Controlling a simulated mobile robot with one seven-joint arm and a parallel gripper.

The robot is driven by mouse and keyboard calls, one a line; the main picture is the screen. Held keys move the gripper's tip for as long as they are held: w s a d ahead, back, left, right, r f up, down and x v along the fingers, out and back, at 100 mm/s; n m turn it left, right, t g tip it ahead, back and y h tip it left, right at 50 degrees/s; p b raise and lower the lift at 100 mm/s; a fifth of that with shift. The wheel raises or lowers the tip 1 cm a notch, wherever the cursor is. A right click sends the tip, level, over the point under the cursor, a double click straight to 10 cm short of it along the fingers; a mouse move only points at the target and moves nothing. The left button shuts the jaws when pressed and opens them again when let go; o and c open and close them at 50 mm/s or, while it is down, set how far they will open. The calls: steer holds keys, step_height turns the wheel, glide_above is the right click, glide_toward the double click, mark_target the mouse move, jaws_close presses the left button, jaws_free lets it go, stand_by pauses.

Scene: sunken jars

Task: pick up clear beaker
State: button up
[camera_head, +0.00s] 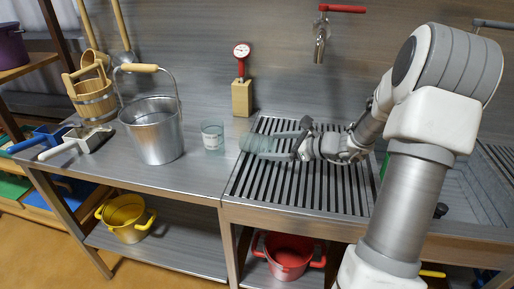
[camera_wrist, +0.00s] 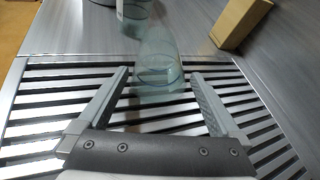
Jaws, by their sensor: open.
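A clear, pale green glass vessel (camera_head: 250,143) is at the left end of the slatted drain rack in the head view, just off my fingertips. In the wrist view this clear glass (camera_wrist: 158,58) is straight ahead, its near end between the fingertips. Whether it stands or lies is hard to tell. A clear beaker with a white label (camera_head: 212,138) stands upright on the steel counter to its left; it also shows at the top of the wrist view (camera_wrist: 133,14). My gripper (camera_head: 272,146) is open low over the rack, its fingers (camera_wrist: 160,75) spread with no visible grip.
A metal bucket (camera_head: 152,132) stands left of the labelled beaker. A wooden block with a red gauge (camera_head: 242,98) stands behind the rack. The slatted rack (camera_head: 300,190) is clear in front of my gripper. A tap (camera_head: 321,40) hangs above.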

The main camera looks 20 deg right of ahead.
mark_target(256, 142)
steer(key=shift+b+x, duration=0.8)
steer(key=shift+x, duration=2.65)
steer(key=shift+a+r, duration=0.1)
steer(key=shift+r, duration=0.05)
steer(key=c, duration=1.3)
steer(key=shift+o, duration=0.2)
steer(key=shift+r, duration=0.5)
steer(key=r, duration=0.1)
steer(key=r+p, duration=0.2)
steer(key=r, duration=0.1)
steer(key=shift+d, duration=0.3)
steer(key=d+r+p, duration=0.3)
steer(key=d+r, duration=0.3)
steer(key=d, duration=0.5)
steer(key=shift+s, duration=0.35)
